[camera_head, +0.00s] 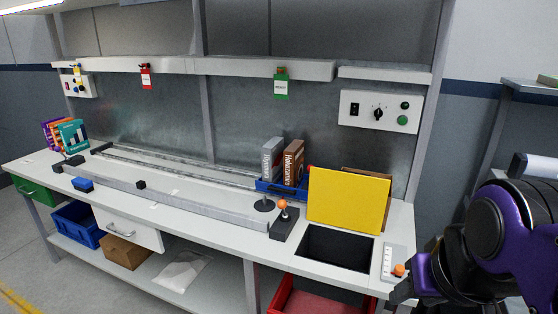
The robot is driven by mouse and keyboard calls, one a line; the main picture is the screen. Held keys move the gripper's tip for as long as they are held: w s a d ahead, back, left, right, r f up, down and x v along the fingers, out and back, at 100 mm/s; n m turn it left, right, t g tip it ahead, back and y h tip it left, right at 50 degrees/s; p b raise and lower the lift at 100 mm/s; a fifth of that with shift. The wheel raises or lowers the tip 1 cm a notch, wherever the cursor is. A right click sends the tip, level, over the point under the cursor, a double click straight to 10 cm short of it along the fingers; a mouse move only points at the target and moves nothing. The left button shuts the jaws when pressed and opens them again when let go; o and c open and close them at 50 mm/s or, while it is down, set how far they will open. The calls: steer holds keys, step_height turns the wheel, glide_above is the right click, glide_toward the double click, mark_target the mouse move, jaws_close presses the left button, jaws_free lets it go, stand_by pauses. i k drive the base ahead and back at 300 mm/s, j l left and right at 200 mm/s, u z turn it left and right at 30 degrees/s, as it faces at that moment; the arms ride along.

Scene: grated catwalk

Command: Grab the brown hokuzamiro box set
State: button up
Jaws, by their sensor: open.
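The brown hokuzamiro box set (294,163) stands upright at the back of the workbench, with white lettering on its spine. It stands beside a grey box (271,160) in a low blue tray (268,188), whose edge hides its foot. My purple and black arm fills the lower right. My gripper (403,291) is at the bench's right front corner, open, dark and partly hidden by the arm. It is well to the right of and nearer than the brown box set, touching nothing that I can make out.
A yellow panel (346,201) stands just right of the boxes, behind a dark bench opening (335,248). A joystick (283,219) with an orange knob stands in front of the tray. A long rail (180,198) runs left. More boxes (71,135) stand at the far left.

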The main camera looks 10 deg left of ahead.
mark_target(294, 155)
steer(key=i+j, duration=0.15)
steer(key=j, duration=0.2)
steer(key=i+j, duration=0.15)
steer(key=j, duration=0.15)
steer(key=i+j, duration=0.15)
steer(key=j, duration=0.2)
steer(key=i+j, duration=0.15)
steer(key=j, duration=0.15)
steer(key=i+j+z, duration=0.1)
steer(key=j, duration=0.7)
steer(key=k+j+z, duration=0.1)
steer(key=j, duration=0.35)
steer(key=i+l+u, duration=0.1)
steer(key=i+l, duration=0.25)
steer(key=l, duration=0.1)
